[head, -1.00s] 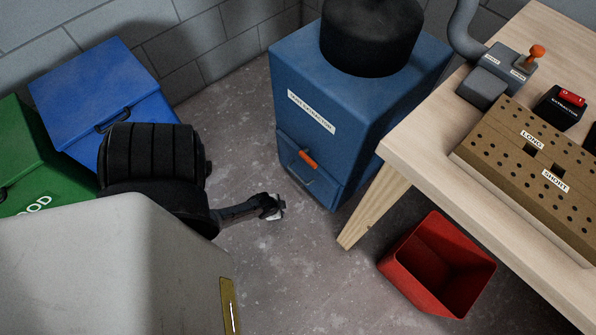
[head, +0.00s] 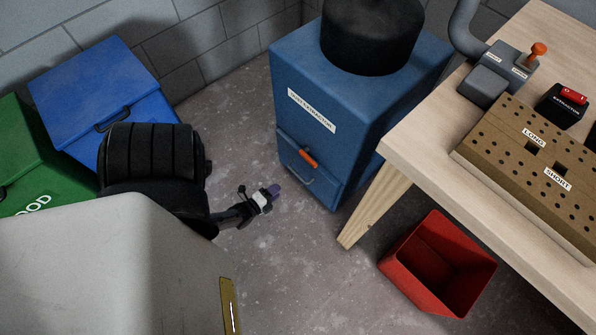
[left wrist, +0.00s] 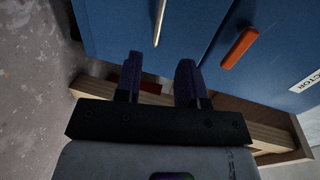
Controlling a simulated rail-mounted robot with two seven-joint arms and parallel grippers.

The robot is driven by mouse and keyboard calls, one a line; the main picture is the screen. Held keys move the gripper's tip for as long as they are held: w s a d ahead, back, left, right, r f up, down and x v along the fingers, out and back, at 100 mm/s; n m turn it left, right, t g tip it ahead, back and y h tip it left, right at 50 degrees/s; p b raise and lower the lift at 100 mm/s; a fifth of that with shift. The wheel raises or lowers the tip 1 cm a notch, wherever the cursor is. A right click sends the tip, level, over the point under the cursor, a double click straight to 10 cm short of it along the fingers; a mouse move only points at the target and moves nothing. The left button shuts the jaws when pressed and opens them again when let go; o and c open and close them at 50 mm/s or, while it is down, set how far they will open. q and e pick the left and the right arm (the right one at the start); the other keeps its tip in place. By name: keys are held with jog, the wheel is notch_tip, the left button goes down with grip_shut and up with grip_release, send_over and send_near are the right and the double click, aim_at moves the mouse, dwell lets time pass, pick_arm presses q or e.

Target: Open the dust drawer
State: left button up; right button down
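The blue dust extractor (head: 345,95) stands on the floor against the wall. Its dust drawer (head: 310,180) is low on the front face and looks shut, with a metal bar handle (head: 300,177) and an orange latch (head: 308,158) above it. In the left wrist view the handle (left wrist: 160,22) lies beyond the fingertips, and the orange latch (left wrist: 240,47) is right of it. My left gripper (head: 272,193) is left of the drawer, apart from it. Its two purple-tipped fingers (left wrist: 160,72) are spread with nothing between them. My right gripper is not in view.
A wooden workbench (head: 415,150) with its leg (head: 375,205) stands right of the extractor. A red bin (head: 440,265) is on the floor below it. Blue (head: 95,80) and green (head: 35,165) bins are at left. The floor before the drawer is clear.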

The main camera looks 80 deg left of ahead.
aim_at(298, 175)
pick_arm(q)
jog(key=b+x, duration=0.5)
jog(key=x, duration=0.8)
grip_shut()
